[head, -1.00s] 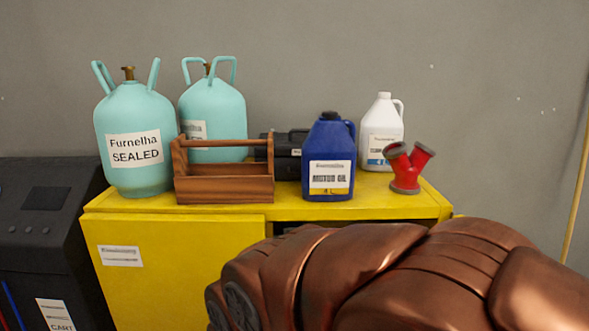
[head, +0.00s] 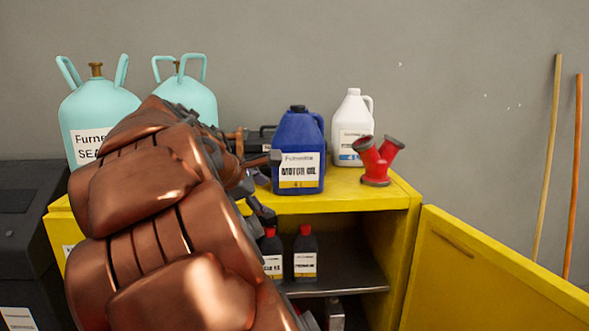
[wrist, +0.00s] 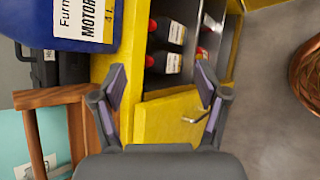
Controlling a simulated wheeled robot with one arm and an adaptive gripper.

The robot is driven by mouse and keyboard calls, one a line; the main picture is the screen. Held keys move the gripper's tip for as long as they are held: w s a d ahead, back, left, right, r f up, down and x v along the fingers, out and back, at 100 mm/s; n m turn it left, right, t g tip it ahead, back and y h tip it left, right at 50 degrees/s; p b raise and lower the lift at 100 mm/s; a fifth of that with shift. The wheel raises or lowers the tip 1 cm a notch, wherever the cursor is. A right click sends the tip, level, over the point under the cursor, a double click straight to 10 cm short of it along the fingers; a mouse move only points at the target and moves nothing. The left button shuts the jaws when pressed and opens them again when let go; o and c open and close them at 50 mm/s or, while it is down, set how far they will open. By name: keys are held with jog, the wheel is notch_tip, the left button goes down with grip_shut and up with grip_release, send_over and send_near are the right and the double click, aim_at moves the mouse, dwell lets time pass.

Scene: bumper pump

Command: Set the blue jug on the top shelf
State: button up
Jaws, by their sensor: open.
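The blue jug (head: 299,152), labelled motor oil, stands upright on top of the yellow cabinet (head: 350,199). It also shows at the upper left of the wrist view (wrist: 70,22). My gripper (wrist: 160,88) is open and empty in the wrist view, with its fingers in front of the cabinet's front. In the head view my gripper (head: 262,185) is partly hidden by my copper arm, just left of and in front of the jug. The cabinet's right door (head: 480,280) is open, showing a dark inner shelf (head: 345,278).
Two dark bottles with red caps (head: 306,253) stand on the inner shelf. A white jug (head: 351,128) and a red pipe fitting (head: 377,160) stand right of the blue jug. Teal tanks (head: 92,110) and a wooden caddy (wrist: 50,98) are on the left.

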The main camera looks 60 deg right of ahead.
jog(key=w+d+r+n+g+h+b, duration=0.1)
jog(key=w+d+r+n+h+b, duration=0.2)
jog(key=d+r, duration=0.65)
jog(key=n+g+h, duration=0.1)
jog(key=n+h, duration=0.4)
jog(key=n, duration=0.1)
send_near(293, 108)
jog(key=d, duration=0.2)
jog(key=s+d, duration=0.1)
jog(key=d, duration=0.1)
jog(key=shift+s+d+r, duration=0.25)
jog(key=shift+d+r, duration=0.05)
jog(key=shift+d, duration=0.9)
jog(key=shift+d+f+p, duration=0.15)
jog(key=shift+d+p, duration=0.05)
jog(key=shift+d, duration=1)
jog(key=shift+d+f+p, duration=0.15)
jog(key=shift+d, duration=1.5)
grip_shut()
